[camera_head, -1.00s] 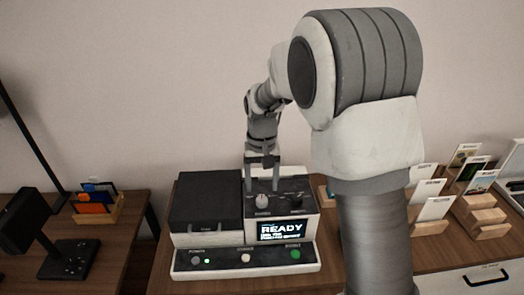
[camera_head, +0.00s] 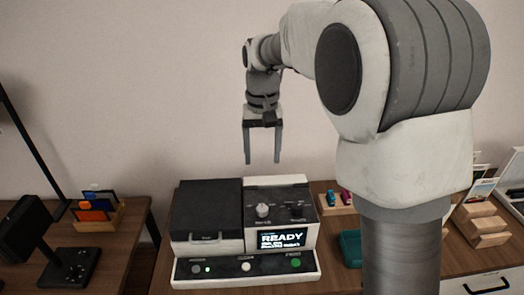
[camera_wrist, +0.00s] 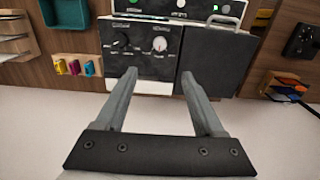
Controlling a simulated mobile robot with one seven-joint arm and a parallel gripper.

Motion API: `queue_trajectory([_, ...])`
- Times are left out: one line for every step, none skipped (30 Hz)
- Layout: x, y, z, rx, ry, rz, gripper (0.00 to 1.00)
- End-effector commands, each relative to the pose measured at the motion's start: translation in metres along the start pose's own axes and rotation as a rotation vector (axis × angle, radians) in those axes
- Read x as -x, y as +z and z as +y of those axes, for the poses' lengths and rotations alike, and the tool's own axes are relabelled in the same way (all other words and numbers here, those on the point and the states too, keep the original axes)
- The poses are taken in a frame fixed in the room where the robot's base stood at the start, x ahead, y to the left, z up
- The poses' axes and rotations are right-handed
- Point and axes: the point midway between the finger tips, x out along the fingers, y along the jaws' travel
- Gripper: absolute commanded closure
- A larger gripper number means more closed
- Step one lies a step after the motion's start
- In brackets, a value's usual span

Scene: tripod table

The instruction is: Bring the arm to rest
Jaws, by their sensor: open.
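My gripper (camera_head: 262,160) hangs open and empty in the air above the machine, fingers pointing down, clear of its top. The machine (camera_head: 250,254) is a black and white box with a closed dark lid on the left, knobs on the right, a screen reading READY and a front strip with buttons. In the wrist view, my gripper (camera_wrist: 156,80) shows two spread fingers with nothing between them. The machine's knob panel (camera_wrist: 140,48) and dark lid (camera_wrist: 211,60) lie beyond the fingertips.
A teal tray (camera_head: 350,246) and a small wooden holder with coloured pieces (camera_head: 338,200) are right of the machine. Wooden card stands (camera_head: 482,222) are farther right, partly behind my arm. A card box (camera_head: 97,215) and a dark stand (camera_head: 40,245) are on the left table. The air around my gripper is clear.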

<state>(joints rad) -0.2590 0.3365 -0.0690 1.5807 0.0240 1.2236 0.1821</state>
Motion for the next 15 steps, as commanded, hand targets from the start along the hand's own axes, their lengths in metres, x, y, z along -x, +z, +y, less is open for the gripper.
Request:
queue_trajectory([0.001, 0.001, 0.001, 0.0, 0.0, 0.001, 0.3])
queue_trajectory([0.002, 0.002, 0.001, -0.001, -0.001, 0.004, 0.3])
queue_trajectory([0.004, 0.004, 0.003, -0.001, -0.003, 0.008, 0.3])
queue_trajectory([0.006, 0.006, 0.005, -0.002, -0.004, 0.013, 0.3])
queue_trajectory([0.01, 0.009, 0.007, -0.003, -0.007, 0.02, 0.3])
queue_trajectory([0.014, 0.014, 0.01, -0.004, -0.01, 0.03, 0.3])
queue_trajectory([0.019, 0.019, 0.013, -0.005, -0.013, 0.041, 0.3])
queue_trajectory([0.023, 0.024, 0.016, -0.005, -0.016, 0.053, 0.3])
queue_trajectory([0.029, 0.032, 0.021, -0.006, -0.02, 0.069, 0.3])
queue_trajectory([0.034, 0.039, 0.025, -0.007, -0.023, 0.081, 0.3])
queue_trajectory([0.038, 0.045, 0.029, -0.007, -0.026, 0.094, 0.3])
queue_trajectory([0.043, 0.054, 0.033, -0.007, -0.03, 0.112, 0.3])
queue_trajectory([0.047, 0.06, 0.036, -0.007, -0.032, 0.125, 0.3])
queue_trajectory([0.05, 0.067, 0.04, -0.008, -0.034, 0.137, 0.3])
queue_trajectory([0.054, 0.076, 0.044, -0.008, -0.036, 0.156, 0.3])
